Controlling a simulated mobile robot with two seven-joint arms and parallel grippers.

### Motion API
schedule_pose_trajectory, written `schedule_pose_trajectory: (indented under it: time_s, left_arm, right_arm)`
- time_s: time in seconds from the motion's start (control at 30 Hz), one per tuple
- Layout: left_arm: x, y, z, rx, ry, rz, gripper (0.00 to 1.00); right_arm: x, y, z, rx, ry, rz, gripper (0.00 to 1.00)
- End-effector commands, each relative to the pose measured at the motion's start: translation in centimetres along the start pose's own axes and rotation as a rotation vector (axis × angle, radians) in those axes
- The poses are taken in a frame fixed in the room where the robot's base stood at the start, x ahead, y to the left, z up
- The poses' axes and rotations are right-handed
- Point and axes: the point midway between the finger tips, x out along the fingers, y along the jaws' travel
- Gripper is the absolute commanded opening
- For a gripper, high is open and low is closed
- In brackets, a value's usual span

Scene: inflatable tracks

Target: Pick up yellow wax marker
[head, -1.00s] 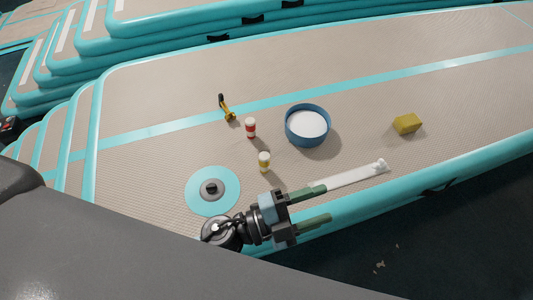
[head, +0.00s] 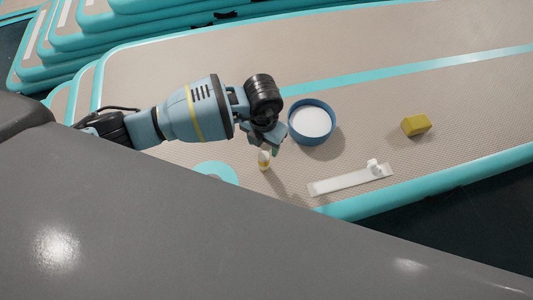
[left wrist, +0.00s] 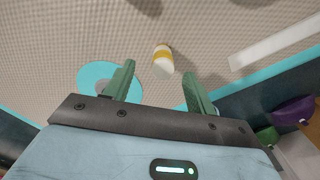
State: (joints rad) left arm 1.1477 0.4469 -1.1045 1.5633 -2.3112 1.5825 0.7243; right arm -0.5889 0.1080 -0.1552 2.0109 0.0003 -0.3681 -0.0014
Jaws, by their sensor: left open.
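The yellow wax marker (head: 264,160) is a small white cylinder with a yellow band, standing on the beige inflatable track. In the left wrist view the marker (left wrist: 163,60) appears between and just beyond the two green fingertips, apart from both. My left gripper (head: 271,146) is above the marker, pointing down, its fingers partly hidden by the wrist in the head view. It is open and empty, with the fingers spread in the left wrist view (left wrist: 158,75). My right gripper is not in view.
A blue round tub (head: 311,122) with a white inside stands right of the gripper. A yellow block (head: 416,125) and a white strip (head: 350,180) with a small white piece lie farther right. A teal disc (head: 216,171) is partly hidden below my arm.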

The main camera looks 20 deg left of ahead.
Motion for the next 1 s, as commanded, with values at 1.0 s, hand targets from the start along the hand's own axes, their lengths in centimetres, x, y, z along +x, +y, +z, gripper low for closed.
schedule_pose_trajectory:
  time_s: [1.0]
  left_arm:
    - [7.9,-0.5,-0.4,0.002,0.001,-0.005,0.56]
  right_arm:
    - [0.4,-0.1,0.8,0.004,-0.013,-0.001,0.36]
